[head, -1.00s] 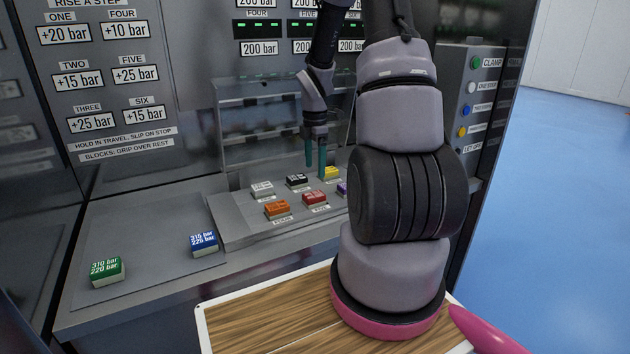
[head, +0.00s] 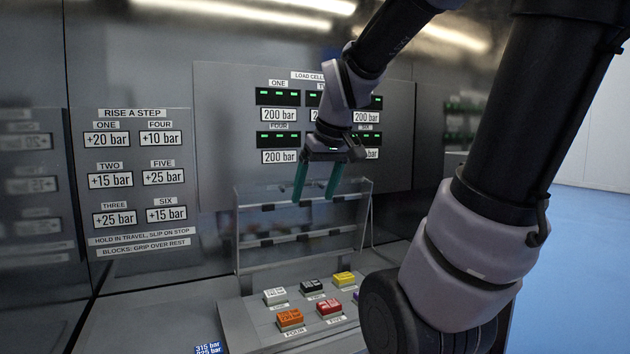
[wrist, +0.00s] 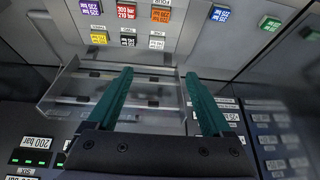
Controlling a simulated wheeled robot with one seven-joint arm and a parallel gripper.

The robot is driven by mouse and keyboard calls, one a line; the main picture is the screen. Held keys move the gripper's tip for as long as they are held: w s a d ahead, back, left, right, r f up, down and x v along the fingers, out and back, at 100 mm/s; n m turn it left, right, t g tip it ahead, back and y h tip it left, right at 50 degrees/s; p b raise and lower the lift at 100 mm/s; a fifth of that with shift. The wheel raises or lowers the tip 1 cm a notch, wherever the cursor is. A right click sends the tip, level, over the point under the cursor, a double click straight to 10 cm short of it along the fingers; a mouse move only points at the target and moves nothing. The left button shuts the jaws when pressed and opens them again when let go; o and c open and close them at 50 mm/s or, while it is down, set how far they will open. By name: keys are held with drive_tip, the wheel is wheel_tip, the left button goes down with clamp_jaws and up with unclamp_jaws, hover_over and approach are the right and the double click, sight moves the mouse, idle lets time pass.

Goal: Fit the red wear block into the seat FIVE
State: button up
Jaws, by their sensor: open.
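The red wear block (head: 329,308) sits on the sloped seat panel, just above the label FIVE (head: 335,320), in the front row between the orange and purple blocks. It also shows in the wrist view (wrist: 127,13). I cannot tell how deep it sits. My gripper (head: 318,194) is open and empty. It hangs well above and behind the red block, in front of the clear shelf and the pressure readouts. In the wrist view its teal fingers (wrist: 157,75) point toward the block rows with nothing between them.
Orange (head: 290,318), white (head: 275,296), black (head: 312,287), yellow (head: 343,279) and purple (wrist: 91,6) blocks share the panel. Blue (wrist: 220,13) and green (wrist: 270,23) blocks lie apart on the counter. The clear shelf (head: 300,222) stands close behind the panel.

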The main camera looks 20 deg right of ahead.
drive_tip(key=s+a+r+m+t+y, duration=0.1)
drive_tip(key=s+a+r+m, duration=0.1)
drive_tip(key=s+m, duration=0.3)
drive_tip(key=shift+s+a+r+t, duration=0.35)
drive_tip(key=shift+s+r+t, duration=0.05)
drive_tip(key=shift+s+r, duration=0.2)
drive_tip(key=shift+w, duration=0.1)
idle(0.5)
